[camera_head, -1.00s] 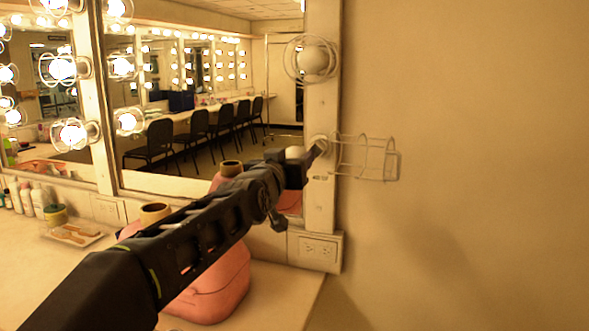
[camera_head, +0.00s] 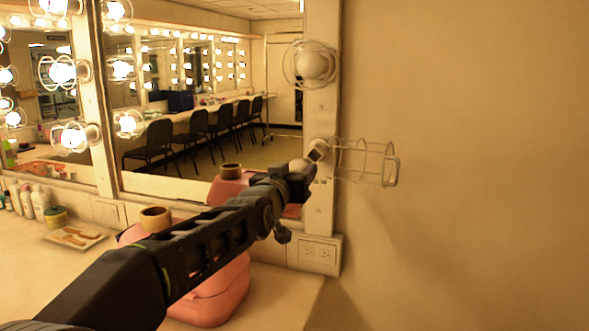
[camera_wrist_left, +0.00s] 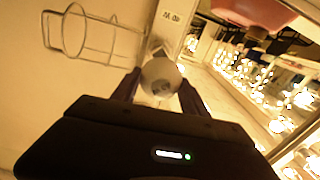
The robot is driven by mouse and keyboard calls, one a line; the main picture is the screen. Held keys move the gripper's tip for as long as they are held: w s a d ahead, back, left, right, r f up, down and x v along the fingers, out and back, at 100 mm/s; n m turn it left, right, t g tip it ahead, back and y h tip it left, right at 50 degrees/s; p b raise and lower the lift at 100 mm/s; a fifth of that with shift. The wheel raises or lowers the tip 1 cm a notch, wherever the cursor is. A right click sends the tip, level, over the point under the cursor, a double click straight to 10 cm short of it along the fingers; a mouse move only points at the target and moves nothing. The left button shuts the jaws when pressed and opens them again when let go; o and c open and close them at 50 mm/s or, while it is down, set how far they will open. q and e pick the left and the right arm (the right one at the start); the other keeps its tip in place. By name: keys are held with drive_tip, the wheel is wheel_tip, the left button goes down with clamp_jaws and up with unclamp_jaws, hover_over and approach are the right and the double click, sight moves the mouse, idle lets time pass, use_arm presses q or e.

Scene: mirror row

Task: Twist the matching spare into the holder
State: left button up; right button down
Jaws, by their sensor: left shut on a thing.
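My left gripper (camera_head: 303,170) is shut on a pale round bulb (camera_head: 299,165), tilted with its base pointing up and right. The bulb's base is close to the holder (camera_head: 325,146) on the white mirror post; I cannot tell whether they touch. A wire cage (camera_head: 368,162) stands out sideways to the right of the holder. In the left wrist view the bulb (camera_wrist_left: 160,77) sits between my two dark fingers, in front of the post, and the cage (camera_wrist_left: 90,38) is at upper left. My right gripper is out of view.
An unlit caged bulb (camera_head: 313,62) is higher on the post. An outlet box (camera_head: 315,250) is below. A pink case (camera_head: 210,300) stands on the counter (camera_head: 60,285) under my left arm. Lit bulbs line the mirror. The wall to the right is bare.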

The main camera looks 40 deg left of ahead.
use_arm(q)
drive_tip(key=shift+r+p+x, duration=0.2)
drive_tip(key=shift+p+x, duration=1.9)
drive_tip(key=shift+x, duration=0.15)
drive_tip(key=shift+w+a+f+p, duration=0.1)
drive_tip(key=shift+w+a+p, duration=0.15)
drive_tip(key=shift+w+p, duration=0.3)
drive_tip(key=shift+w, duration=0.15)
drive_tip(key=shift+b, duration=0.6)
drive_tip(key=shift+p+x, duration=1.05)
drive_tip(key=shift+x, duration=0.9)
idle(1.9)
